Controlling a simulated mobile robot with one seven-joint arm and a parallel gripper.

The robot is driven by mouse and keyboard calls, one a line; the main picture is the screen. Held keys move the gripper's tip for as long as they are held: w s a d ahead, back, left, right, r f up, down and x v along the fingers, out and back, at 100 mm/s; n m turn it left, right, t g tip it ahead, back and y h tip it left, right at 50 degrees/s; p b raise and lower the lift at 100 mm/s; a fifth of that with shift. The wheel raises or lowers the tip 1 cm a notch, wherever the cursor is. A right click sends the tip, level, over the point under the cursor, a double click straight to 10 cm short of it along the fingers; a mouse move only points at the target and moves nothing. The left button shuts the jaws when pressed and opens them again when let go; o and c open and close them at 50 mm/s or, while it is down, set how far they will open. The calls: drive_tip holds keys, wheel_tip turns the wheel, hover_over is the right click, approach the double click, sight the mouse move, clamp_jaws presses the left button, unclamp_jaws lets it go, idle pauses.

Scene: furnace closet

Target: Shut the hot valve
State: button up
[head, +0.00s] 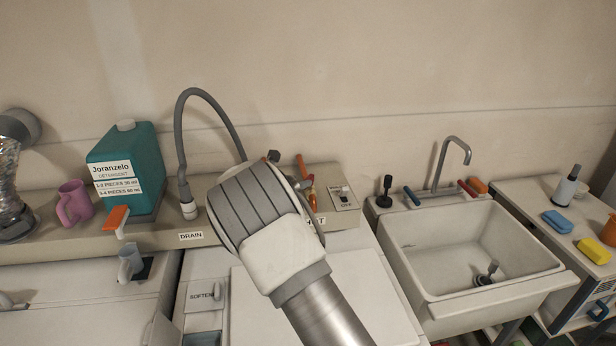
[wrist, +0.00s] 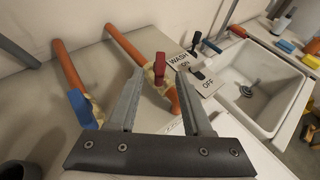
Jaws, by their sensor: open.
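The hot valve shows in the wrist view as a red handle (wrist: 160,67) on a brass body on an orange pipe (wrist: 126,45). My gripper (wrist: 160,73) is open, with one finger to each side of the red handle. I cannot tell whether either finger touches it. The handle looks roughly in line with the gap between the fingers. In the head view, my arm hides most of the valve; a piece of its orange pipe (head: 301,167) and part of the HOT label (head: 317,222) show beside it.
A blue-handled valve (wrist: 82,108) on another orange pipe is left of the gripper. A WASH ON/OFF switch plate (head: 343,198) is close on the right. A grey drain hose (head: 180,120), teal detergent jug (head: 125,165) and pink mug (head: 74,203) stand left; a sink (head: 470,250) is right.

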sight(308, 178)
drive_tip(key=shift+p+x, duration=0.55)
drive_tip(key=shift+x, duration=2.65)
clamp_jaws()
